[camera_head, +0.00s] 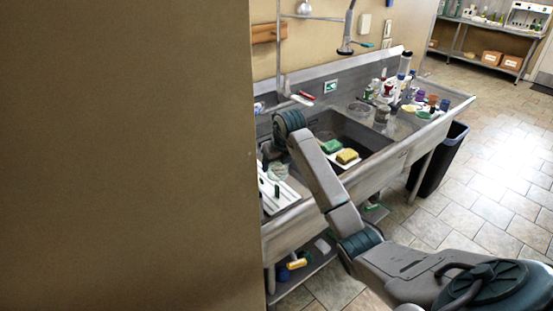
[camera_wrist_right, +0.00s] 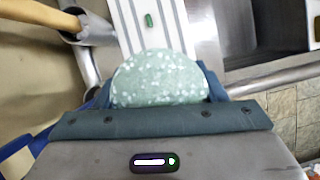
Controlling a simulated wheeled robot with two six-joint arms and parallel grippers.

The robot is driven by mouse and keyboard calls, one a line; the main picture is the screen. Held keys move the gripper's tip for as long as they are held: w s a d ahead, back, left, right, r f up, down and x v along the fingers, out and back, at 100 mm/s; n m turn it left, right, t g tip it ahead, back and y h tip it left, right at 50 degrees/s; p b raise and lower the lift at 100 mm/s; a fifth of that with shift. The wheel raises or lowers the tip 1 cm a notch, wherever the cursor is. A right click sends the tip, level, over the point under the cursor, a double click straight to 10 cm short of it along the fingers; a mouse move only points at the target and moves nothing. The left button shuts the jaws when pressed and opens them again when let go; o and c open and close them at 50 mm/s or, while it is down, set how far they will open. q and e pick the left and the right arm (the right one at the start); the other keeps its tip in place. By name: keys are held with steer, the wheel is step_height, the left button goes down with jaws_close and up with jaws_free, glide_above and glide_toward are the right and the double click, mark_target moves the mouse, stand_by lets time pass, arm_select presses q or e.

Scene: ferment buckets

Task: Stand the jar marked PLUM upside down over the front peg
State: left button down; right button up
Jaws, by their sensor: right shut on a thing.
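My right gripper (camera_wrist_right: 160,84) is shut on a jar (camera_wrist_right: 160,72), seen in the right wrist view as a pale green, white-speckled round end between the jaws. No label shows on it, so I cannot read PLUM. In the head view the jar (camera_head: 279,171) is small and pale, above a white ribbed board (camera_head: 287,197) at the sink's left end. Another peg cannot be made out. My left gripper is out of view.
A brown wall (camera_head: 125,160) hides the left half of the head view. Several bottles and jars crowd the counter's right end. A faucet (camera_head: 346,45) hangs above.

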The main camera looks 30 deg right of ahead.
mark_target(277, 185)
step_height(277, 185, down, 8)
steer(key=b, duration=0.4)
steer(key=shift+r+b, duration=0.25)
steer(key=shift+b, duration=0.05)
steer(key=shift+w+f+b, duration=0.1)
steer(key=shift+f+b, duration=0.55)
steer(key=shift+f, duration=0.45)
steer(key=shift+f+b, duration=0.3)
steer(key=shift+f, duration=0.15)
steer(key=o, duration=1.4)
steer(key=shift+r, duration=0.1)
steer(key=shift+p+v, duration=0.85)
steer(key=shift+v, duration=0.1)
steer(key=shift+p+v, duration=0.8)
steer(key=shift+v, duration=0.25)
